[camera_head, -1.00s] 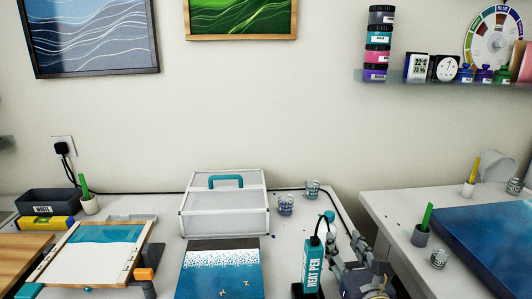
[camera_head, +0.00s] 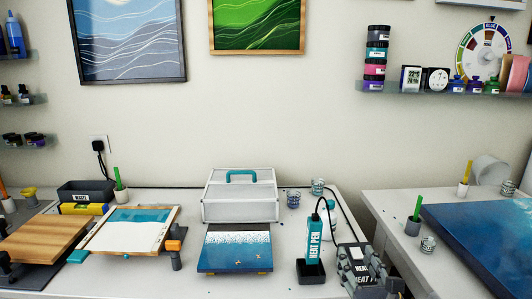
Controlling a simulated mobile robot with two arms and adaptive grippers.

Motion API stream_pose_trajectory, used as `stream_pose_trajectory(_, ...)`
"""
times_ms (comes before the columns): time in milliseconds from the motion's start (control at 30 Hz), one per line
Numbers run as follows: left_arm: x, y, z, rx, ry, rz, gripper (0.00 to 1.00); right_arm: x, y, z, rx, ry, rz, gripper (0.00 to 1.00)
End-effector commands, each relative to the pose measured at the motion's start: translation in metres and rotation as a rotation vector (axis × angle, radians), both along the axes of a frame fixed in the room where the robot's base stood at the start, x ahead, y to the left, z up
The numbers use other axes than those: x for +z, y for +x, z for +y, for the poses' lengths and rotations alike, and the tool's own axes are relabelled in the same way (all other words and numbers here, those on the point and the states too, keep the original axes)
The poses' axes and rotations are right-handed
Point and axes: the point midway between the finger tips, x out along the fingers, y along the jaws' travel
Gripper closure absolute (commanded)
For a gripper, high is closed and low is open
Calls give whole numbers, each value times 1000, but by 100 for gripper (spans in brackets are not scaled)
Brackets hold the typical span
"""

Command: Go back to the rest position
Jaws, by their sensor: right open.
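My right gripper (camera_head: 358,262) is at the lower right of the white table, open, just right of the heat pen. The teal heat pen (camera_head: 314,238) stands upright in a black holder (camera_head: 311,272), with a black cable rising from its top. The gripper and the pen look apart. A dark surface with a "HEAT PEN" label shows among the gripper parts, partly hidden. My left gripper is not in view.
A blue seascape panel (camera_head: 235,256) lies left of the pen, before a white case with a teal handle (camera_head: 240,205). A framed panel (camera_head: 127,236) is further left. A gap separates the right table (camera_head: 385,212).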

Motion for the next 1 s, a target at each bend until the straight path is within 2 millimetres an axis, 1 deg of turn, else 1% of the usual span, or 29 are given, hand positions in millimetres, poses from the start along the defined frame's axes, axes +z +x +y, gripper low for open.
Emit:
stream_pose_trajectory(233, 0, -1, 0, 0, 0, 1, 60, -15, -7, -3, -28, 144, 53, 58)
stream_pose_trajectory(367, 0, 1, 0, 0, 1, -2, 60, -28, -14, -6, -55, 262, 96, 58)
stream_pose_trajectory(567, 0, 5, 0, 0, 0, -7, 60, -55, -29, -11, -125, 508, 182, 58)
stream_pose_trajectory(667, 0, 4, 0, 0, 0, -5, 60, -73, -41, -14, -181, 674, 236, 58)
stream_pose_trajectory(767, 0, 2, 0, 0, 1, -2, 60, -99, -59, -17, -273, 895, 305, 58)
stream_pose_trajectory(867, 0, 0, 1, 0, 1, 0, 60, -130, -86, -20, -410, 1165, 378, 58)
stream_pose_trajectory(900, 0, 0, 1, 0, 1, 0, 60, -141, -97, -20, -473, 1274, 402, 58)
stream_pose_trajectory(967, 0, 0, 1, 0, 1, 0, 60, -159, -116, -21, -576, 1433, 433, 58)
stream_pose_trajectory(1000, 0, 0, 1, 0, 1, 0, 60, -170, -129, -21, -649, 1535, 447, 58)
